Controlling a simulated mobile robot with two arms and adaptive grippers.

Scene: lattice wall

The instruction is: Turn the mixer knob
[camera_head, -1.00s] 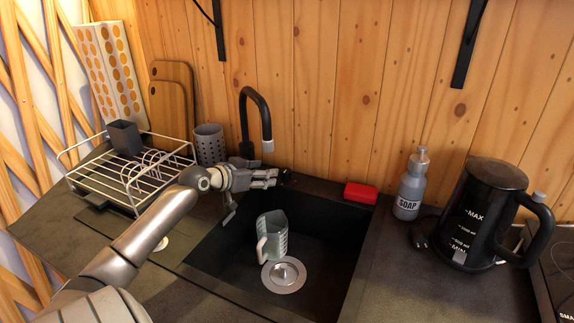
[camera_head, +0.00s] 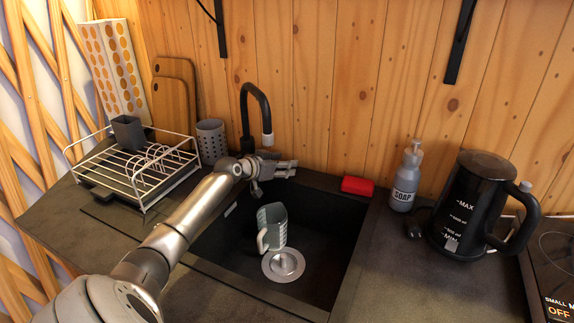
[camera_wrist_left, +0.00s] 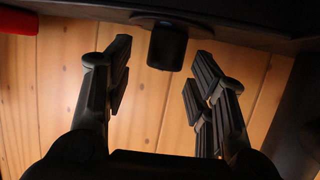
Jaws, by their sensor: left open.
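The black mixer tap (camera_head: 262,104) curves up behind the sink at its back edge. My left gripper (camera_head: 286,168) is just right of the tap's base, over the back rim of the sink. In the left wrist view, a short dark cylinder, apparently the mixer knob (camera_wrist_left: 168,46), stands out from a dark surface. It lies between the two fingertips of my open left gripper (camera_wrist_left: 163,62), with gaps visible on both sides. In the head view the fingers hide the knob. My right gripper is not in view.
A red sponge (camera_head: 357,186) lies right of the gripper, and a soap bottle (camera_head: 405,180) and kettle (camera_head: 470,205) stand farther right. A dish rack (camera_head: 135,170) and grey utensil cup (camera_head: 211,142) are at left. A jug (camera_head: 272,227) is in the sink.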

